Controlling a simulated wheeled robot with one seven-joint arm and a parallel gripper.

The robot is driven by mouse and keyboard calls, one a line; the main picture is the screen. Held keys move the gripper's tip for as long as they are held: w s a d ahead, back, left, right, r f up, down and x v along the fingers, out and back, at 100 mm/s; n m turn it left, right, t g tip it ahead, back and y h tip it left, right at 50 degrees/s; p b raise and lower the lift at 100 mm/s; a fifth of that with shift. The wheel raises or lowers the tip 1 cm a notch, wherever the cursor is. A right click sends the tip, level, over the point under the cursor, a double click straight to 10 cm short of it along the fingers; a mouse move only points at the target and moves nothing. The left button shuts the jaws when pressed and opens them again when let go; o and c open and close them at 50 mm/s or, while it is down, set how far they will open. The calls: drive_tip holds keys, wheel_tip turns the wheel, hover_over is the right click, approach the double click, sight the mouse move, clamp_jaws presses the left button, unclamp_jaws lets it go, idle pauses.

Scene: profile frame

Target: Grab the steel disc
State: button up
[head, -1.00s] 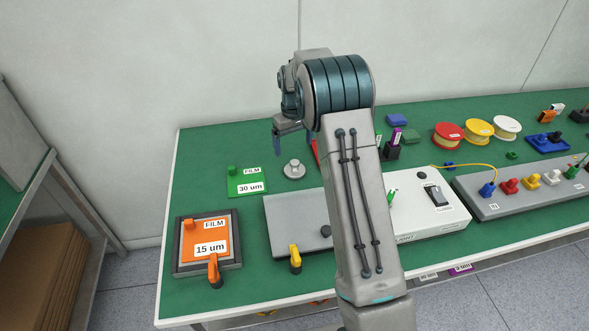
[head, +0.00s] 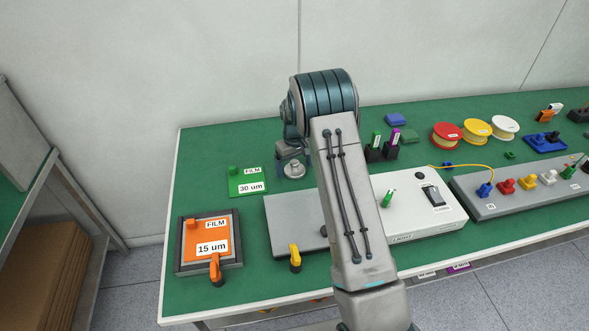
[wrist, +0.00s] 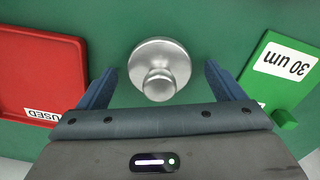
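The steel disc (head: 294,169) lies on the green table, a round silver plate with a knob on top. In the wrist view the steel disc (wrist: 159,67) is between and just ahead of the two blue fingers. My gripper (wrist: 160,85) is open, with a finger on each side of the knob and clear space to both. In the head view my gripper (head: 291,160) hangs over the disc and hides part of it. I cannot tell its exact height above the disc.
A green 30 um film plate (head: 247,182) lies left of the disc. A red tray (wrist: 40,75) marked USED lies on the other side. A grey plate (head: 290,222), an orange 15 um film plate (head: 207,240) and a white box (head: 415,205) are nearer the front.

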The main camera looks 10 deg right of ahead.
sight(294, 161)
drive_tip(key=c, duration=1.2)
drive_tip(key=shift+r, duration=0.15)
drive_tip(key=shift+w+r, duration=0.1)
drive_tip(key=shift+r, duration=0.35)
wheel_tip(294, 161, up, 3)
drive_tip(key=shift+b, duration=0.6)
drive_tip(key=s+d+r, duration=0.1)
drive_tip(key=s+r, duration=0.1)
drive_tip(key=s, duration=0.1)
drive_tip(key=s+d+r+b, duration=0.1)
drive_tip(key=s+d+r, duration=0.1)
drive_tip(key=s, duration=0.2)
drive_tip(key=s+d+r+b, duration=0.1)
drive_tip(key=s+r, duration=0.2)
drive_tip(key=s, duration=0.1)
drive_tip(key=shift+d, duration=0.15)
